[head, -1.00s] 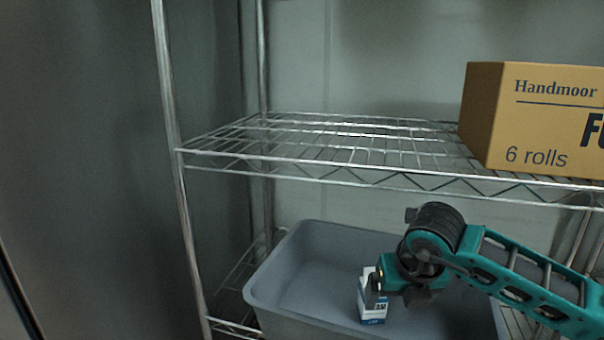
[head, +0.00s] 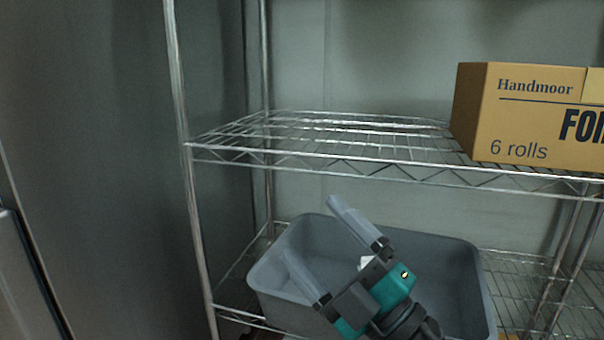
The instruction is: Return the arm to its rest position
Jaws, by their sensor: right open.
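My right gripper (head: 320,244) is in the lower middle of the head view, in front of and partly over the grey bin. Its two pale fingers are spread wide apart, with nothing between them. My teal and black right wrist shows at the bottom. A small white item (head: 367,262), largely hidden behind my gripper, shows inside the bin. My left gripper is out of view.
The grey bin (head: 462,272) stands on the lower wire shelf. The upper wire shelf (head: 330,150) is above it, with a cardboard box (head: 520,125) on its right side. A metal post (head: 190,200) rises at the left.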

